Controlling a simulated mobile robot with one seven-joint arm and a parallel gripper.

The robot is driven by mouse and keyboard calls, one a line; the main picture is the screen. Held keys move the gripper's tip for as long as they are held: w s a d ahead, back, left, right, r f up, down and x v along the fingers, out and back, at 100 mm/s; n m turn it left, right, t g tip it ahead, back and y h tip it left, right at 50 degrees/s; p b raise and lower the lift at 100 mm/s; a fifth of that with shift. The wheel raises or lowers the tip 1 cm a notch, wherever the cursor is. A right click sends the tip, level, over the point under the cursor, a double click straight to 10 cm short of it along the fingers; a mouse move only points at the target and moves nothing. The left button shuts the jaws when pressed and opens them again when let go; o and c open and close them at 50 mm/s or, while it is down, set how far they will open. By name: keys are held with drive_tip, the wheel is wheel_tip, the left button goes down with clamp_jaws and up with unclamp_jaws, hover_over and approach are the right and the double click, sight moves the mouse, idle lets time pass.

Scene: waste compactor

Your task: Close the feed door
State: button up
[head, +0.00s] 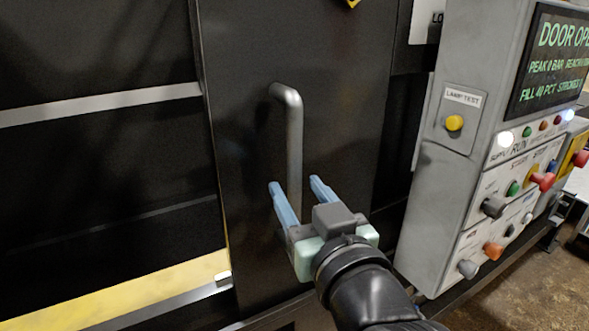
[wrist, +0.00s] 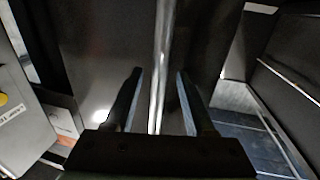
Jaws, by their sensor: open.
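The feed door (head: 340,110) is a dark panel with a vertical grey bar handle (head: 293,130) in the head view. The display on the control box (head: 455,60) begins with "DOOR OPE", cut off at the frame edge. My gripper (head: 296,188) is open, its two blue fingers at the lower part of the handle. In the wrist view, the handle (wrist: 161,65) runs upright between the spread fingers of my gripper (wrist: 160,78), with gaps on both sides. The handle's lower end is hidden by my gripper in the head view.
Left of the door in the head view is a dark opening with a light rail (head: 100,105) and a yellow sill (head: 150,285). The control box on the right carries several knobs and buttons, including a yellow lamp test button (head: 454,123). Floor (head: 520,285) shows at lower right.

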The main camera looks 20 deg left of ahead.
drive_tip(key=shift+x, duration=1.25)
clamp_jaws()
idle(0.5)
